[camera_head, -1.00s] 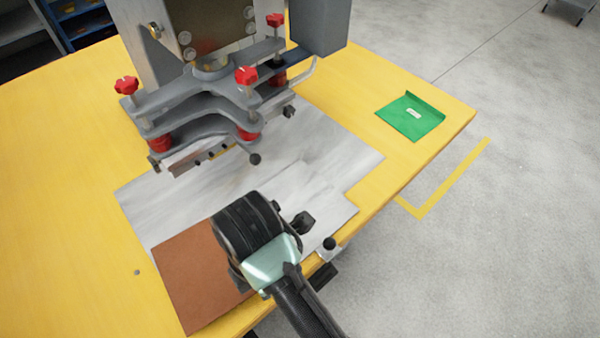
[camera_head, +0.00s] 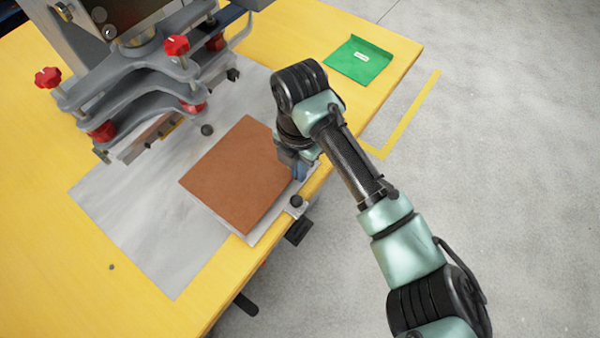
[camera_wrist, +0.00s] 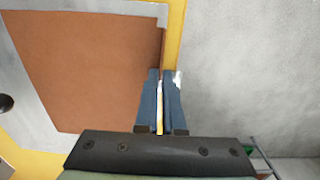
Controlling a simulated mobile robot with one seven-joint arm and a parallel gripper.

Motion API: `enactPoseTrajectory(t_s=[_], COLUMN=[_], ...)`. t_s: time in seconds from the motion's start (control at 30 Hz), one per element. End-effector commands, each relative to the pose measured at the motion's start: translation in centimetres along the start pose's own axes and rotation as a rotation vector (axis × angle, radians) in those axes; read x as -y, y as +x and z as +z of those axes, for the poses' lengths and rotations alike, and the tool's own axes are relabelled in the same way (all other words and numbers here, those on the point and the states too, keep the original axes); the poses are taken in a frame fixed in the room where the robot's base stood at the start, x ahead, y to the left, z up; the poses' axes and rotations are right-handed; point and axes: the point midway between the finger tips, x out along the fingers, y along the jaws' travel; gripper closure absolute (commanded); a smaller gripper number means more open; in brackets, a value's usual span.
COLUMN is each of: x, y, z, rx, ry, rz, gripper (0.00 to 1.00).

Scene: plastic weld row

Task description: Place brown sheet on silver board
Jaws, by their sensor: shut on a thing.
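The brown sheet (camera_head: 237,177) is a flat square over the front right part of the silver board (camera_head: 140,215). In the wrist view the brown sheet (camera_wrist: 85,65) fills the upper left. The silver board (camera_wrist: 35,122) shows as a pale rim around it. My gripper (camera_head: 299,172) is at the sheet's right edge, near the table's front edge. In the wrist view its blue fingers (camera_wrist: 161,75) are together at that edge, shut on the sheet. I cannot tell whether the sheet lies flat on the board or slightly above it.
A grey press with red knobs (camera_head: 176,44) stands behind the sheet, with a black ball-ended lever (camera_head: 207,130) close to its back edge. A green folder (camera_head: 359,60) lies at the back right of the yellow table (camera_head: 35,200). The left of the table is clear.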

Motion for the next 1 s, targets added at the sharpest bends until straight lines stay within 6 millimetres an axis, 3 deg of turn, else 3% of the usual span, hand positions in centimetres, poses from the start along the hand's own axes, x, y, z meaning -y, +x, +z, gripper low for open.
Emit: enactPoseTrajectory(t_s=[0.17,0.4,0.73,0.9,1.0], x=[0.0,0.1,0.0,0.1,0.0], y=[0.5,3.5,3.8,3.7,3.7], z=[0.6,0.5,0.5,0.5,0.5], rx=[0.000,-0.001,0.000,0.001,0.001], ry=[0.000,0.000,0.000,0.000,0.000], rz=[0.001,-0.001,0.000,0.000,0.000], gripper=[1.00,1.00,1.00,0.66,0.64])
